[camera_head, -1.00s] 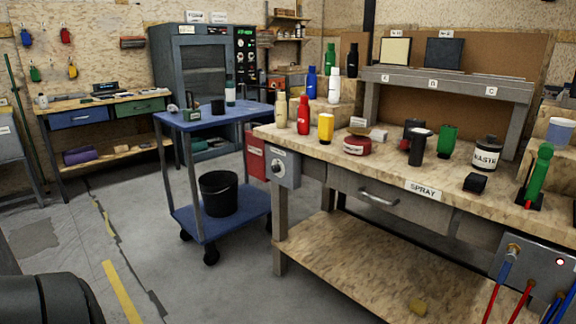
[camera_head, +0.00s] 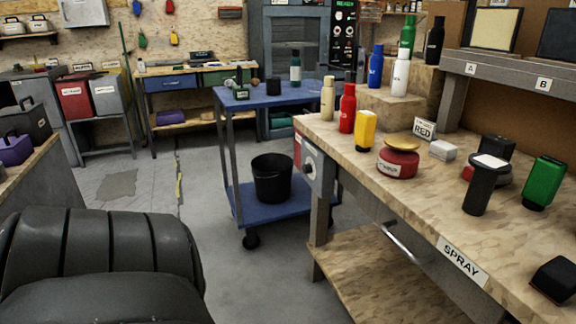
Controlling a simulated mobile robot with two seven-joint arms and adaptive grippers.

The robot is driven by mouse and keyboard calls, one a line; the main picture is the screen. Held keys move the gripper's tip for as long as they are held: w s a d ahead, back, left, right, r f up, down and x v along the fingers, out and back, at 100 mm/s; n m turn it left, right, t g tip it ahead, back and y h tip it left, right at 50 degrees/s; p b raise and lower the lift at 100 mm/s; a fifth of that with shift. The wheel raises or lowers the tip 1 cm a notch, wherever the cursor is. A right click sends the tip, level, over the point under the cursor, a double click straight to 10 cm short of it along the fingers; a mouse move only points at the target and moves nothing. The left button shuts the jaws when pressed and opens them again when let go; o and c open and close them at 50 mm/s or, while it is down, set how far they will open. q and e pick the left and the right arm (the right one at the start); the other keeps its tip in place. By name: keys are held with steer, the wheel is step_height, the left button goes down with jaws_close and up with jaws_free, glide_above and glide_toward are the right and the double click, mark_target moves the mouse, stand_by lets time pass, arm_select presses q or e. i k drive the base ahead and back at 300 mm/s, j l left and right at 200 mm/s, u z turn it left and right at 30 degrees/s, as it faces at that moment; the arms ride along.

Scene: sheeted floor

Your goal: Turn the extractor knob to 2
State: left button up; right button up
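The extractor knob is most likely the round grey knob (camera_head: 308,168) on the small grey box (camera_head: 314,178) fixed to the near left end of the spray bench. Its markings are too small to read, so I cannot tell its setting. A dark ribbed part of my own arm (camera_head: 100,255) fills the lower left of the head view. Neither gripper shows in the view.
The spray bench (camera_head: 462,262) fills the right side, with bottles and jars on top. A blue cart (camera_head: 268,208) holding a black bucket (camera_head: 271,178) stands just left of the knob box. Floor (camera_head: 180,215) is clear between my arm and the cart.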

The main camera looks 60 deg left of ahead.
mark_target(307, 168)
steer(key=u, duration=1.65)
steer(key=k+j, duration=0.25)
steer(key=j+z, duration=0.05)
steer(key=j, duration=0.05)
